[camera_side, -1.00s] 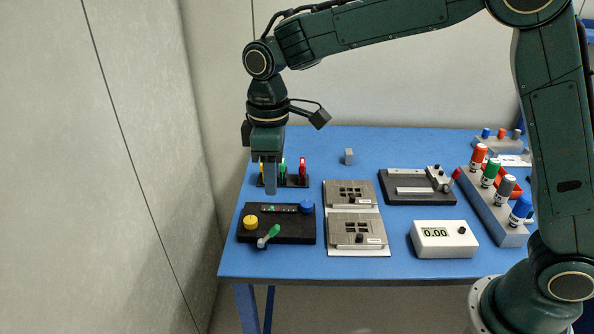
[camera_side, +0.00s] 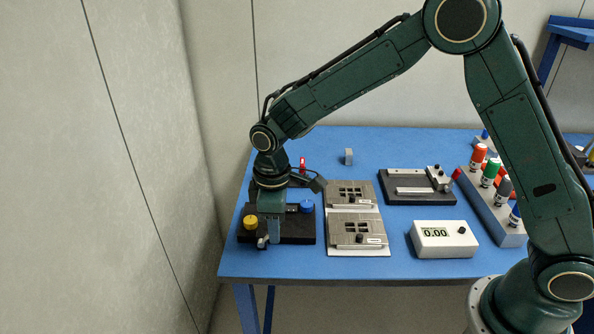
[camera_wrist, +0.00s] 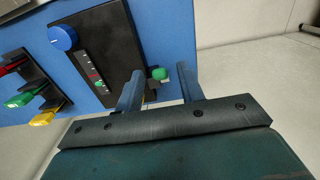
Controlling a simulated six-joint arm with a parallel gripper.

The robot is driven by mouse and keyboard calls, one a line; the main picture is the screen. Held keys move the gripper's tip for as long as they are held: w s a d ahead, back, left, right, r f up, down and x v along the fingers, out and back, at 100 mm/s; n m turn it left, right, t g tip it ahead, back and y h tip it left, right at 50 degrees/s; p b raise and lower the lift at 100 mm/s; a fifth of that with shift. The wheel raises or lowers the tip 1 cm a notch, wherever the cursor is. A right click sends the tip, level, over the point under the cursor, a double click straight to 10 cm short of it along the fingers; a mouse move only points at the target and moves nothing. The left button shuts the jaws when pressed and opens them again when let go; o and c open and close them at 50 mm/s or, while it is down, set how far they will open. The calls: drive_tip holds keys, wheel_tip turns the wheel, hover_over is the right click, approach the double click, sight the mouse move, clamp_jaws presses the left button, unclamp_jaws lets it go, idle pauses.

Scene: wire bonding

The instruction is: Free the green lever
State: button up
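The green lever's rounded tip (camera_wrist: 160,73) shows in the wrist view at the edge of the black panel (camera_wrist: 105,40). My gripper (camera_wrist: 160,84) is open, with one finger to each side of the tip and gaps visible. In the side view, my gripper (camera_side: 270,236) is low over the front of the black panel (camera_side: 299,237). It hides the green handle there; only the lever's grey pivot end (camera_side: 262,242) shows. Whether the fingers reach down around the lever is hard to tell.
A metal plate fixture (camera_side: 358,218) stands close on the right, with a white meter (camera_side: 443,239) beyond. Behind my arm is a rack with a red clip (camera_side: 302,163). The table front is clear.

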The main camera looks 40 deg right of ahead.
drive_tip(key=shift+f, duration=0.25)
clamp_jaws()
drive_tip(key=shift+w, duration=0.1)
drive_tip(key=shift+w+a+r+g+h, duration=0.2)
drive_tip(key=shift+w+a+g+h, duration=0.15)
drive_tip(key=shift+g+h, duration=0.3)
drive_tip(key=shift+w+a+r+g+h, duration=0.15)
drive_tip(key=shift+w+a+g+h, duration=0.1)
drive_tip(key=shift+w+g+h, duration=0.3)
drive_tip(key=shift+a+h, duration=0.1)
drive_tip(key=shift+h, duration=0.2)
drive_tip(key=shift+a+r+g, duration=0.1)
drive_tip(key=shift+g, duration=0.3)
